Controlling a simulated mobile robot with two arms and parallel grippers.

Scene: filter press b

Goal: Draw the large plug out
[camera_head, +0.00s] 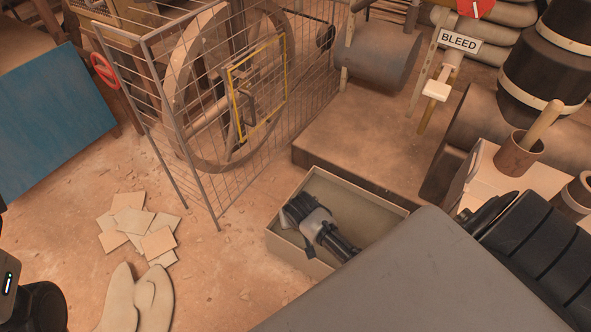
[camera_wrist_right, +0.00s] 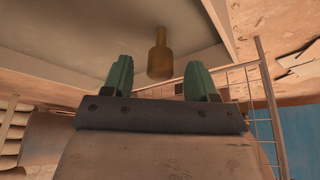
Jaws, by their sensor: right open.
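In the right wrist view a brass-brown stepped plug (camera_wrist_right: 160,58), with a thicker end and a thinner neck, stands out from a flat grey surface (camera_wrist_right: 205,60). I cannot tell from its size whether it is the large plug. My right gripper (camera_wrist_right: 158,68) is open, with green fingers on either side of the plug's thick end in the picture. The fingers do not appear to touch it, and the depth gap is unclear. The plug and right gripper are hidden in the head view. My left gripper is not in view.
A grey flat-topped body (camera_head: 400,285) fills the head view's lower middle. Beside it are a box (camera_head: 288,246) holding a dark tool (camera_head: 318,225), a wire cage (camera_head: 170,120) around a wheel, a BLEED sign (camera_head: 459,41) and scattered tiles (camera_head: 130,218).

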